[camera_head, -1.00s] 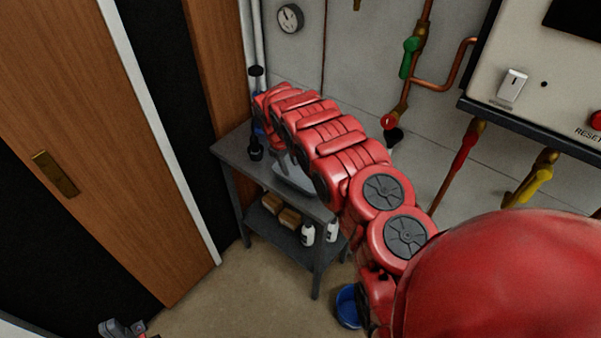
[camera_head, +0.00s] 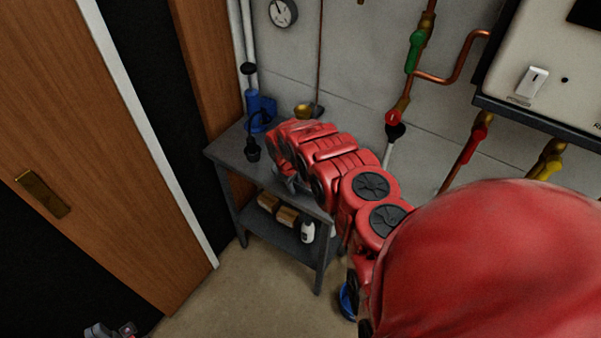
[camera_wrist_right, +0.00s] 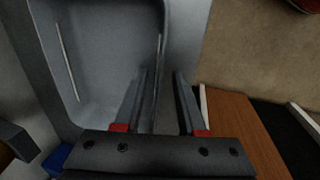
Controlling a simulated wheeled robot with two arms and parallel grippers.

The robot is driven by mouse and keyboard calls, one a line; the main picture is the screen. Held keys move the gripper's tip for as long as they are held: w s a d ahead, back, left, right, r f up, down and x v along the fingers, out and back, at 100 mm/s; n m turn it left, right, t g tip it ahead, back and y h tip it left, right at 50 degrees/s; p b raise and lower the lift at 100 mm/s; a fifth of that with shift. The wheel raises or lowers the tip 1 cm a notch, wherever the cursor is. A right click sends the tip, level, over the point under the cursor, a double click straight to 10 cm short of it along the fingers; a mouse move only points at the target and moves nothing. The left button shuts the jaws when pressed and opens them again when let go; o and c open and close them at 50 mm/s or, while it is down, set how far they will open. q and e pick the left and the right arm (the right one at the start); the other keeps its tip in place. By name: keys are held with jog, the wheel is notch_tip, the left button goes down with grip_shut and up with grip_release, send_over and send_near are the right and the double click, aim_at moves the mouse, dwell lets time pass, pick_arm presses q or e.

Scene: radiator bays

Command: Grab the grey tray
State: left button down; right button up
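The grey tray (camera_wrist_right: 110,50) fills the upper left of the right wrist view. My right gripper (camera_wrist_right: 161,74) is open there, one finger over the tray's inside and the other past its outer side, with the tray's side wall between them. I cannot tell whether either finger touches it. In the head view the red right arm reaches over the grey table (camera_head: 232,152) and hides most or all of the tray. My left gripper (camera_head: 110,331) is only partly in view at the bottom left edge, away from the table.
On the table stand a blue object (camera_head: 262,108) and a black-topped item (camera_head: 252,150). A brass funnel-like piece (camera_head: 308,110) is behind the arm. The lower shelf holds wooden blocks (camera_head: 287,216) and a white bottle (camera_head: 308,231). A blue bowl (camera_head: 347,300) is on the floor.

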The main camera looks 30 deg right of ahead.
jog(key=shift+s+d+r, duration=0.15)
jog(key=shift+s, duration=0.1)
jog(key=shift+c, duration=0.9)
jog(key=shift+s, duration=0.15)
jog(key=shift+c, duration=1.1)
grip_shut()
jog(key=shift+w, duration=0.3)
jog(key=shift+s, duration=0.1)
